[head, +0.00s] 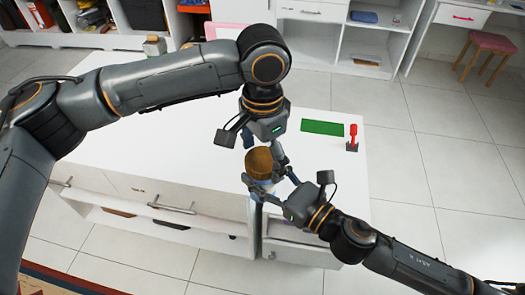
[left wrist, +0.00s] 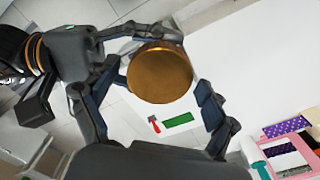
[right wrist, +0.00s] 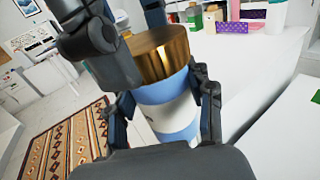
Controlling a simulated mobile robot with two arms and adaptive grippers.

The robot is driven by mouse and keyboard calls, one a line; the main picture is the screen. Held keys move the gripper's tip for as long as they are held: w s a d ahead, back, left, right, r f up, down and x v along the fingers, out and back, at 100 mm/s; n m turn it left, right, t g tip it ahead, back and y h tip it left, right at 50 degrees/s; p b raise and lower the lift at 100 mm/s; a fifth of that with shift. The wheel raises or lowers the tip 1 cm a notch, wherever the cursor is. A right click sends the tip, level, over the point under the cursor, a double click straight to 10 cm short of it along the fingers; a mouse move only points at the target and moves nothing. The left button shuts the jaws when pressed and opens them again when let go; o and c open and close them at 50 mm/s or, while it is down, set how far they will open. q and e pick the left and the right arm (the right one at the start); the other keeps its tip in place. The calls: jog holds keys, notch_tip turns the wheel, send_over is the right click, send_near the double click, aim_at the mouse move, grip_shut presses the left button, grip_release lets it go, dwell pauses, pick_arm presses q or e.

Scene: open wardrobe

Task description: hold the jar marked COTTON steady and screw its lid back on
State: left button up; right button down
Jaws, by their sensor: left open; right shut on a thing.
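The jar (head: 262,186) stands upright above the table's front edge, blue with a white band in the right wrist view (right wrist: 170,118). Only a sliver of dark marking shows; I cannot read the word. Its round golden-brown lid (head: 259,163) sits on top, also in the right wrist view (right wrist: 160,55) and left wrist view (left wrist: 160,75). I cannot tell how tightly it is seated. My right gripper (head: 268,177) is shut on the jar's body, a finger on each side. My left gripper (head: 263,147) is open above, its fingers pointing down near the lid, apparently not clamping it.
A green mat (head: 322,128) and a red-handled tool (head: 353,137) lie on the white table (head: 180,130) to the right. A pink-framed item (head: 222,30) stands at the table's back. Shelves and a pink-topped stool (head: 494,42) are beyond. The table's left part looks mostly clear.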

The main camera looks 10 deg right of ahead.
pick_arm(q)
jog(key=c, duration=1.2)
jog(key=o, duration=1.4)
notch_tip(320, 180, up, 12)
jog(key=shift+r, duration=0.1)
